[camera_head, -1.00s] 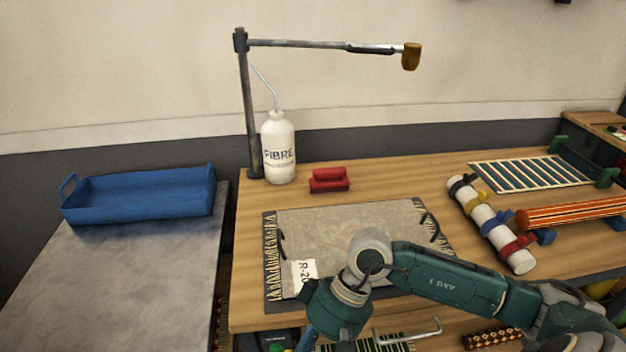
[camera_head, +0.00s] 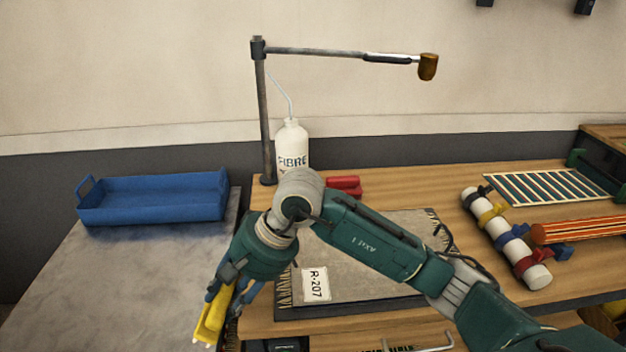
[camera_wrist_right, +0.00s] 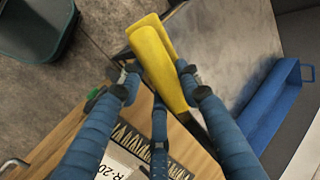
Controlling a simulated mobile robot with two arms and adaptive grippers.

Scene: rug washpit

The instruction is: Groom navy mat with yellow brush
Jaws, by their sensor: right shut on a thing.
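My right gripper (camera_head: 228,290) is shut on a yellow brush (camera_head: 210,322). It holds the brush out past the left edge of the wooden table, above the gap beside the grey counter. In the right wrist view the yellow brush (camera_wrist_right: 156,62) stands between the blue fingers (camera_wrist_right: 158,85). A grey-beige fringed mat (camera_head: 385,275) with a dark border and an R-207 label (camera_head: 316,284) lies on the table. My right arm hides part of it. I see no mat that is clearly navy. My left gripper is not in view.
A blue tray (camera_head: 150,203) sits on the grey counter (camera_head: 130,265). A FIBRE bottle (camera_head: 292,145), a post with a swing arm (camera_head: 262,110) and a red brush (camera_head: 345,183) stand behind the mat. A white roll with coloured straps (camera_head: 507,238) and a slatted rack (camera_head: 555,187) are at right.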

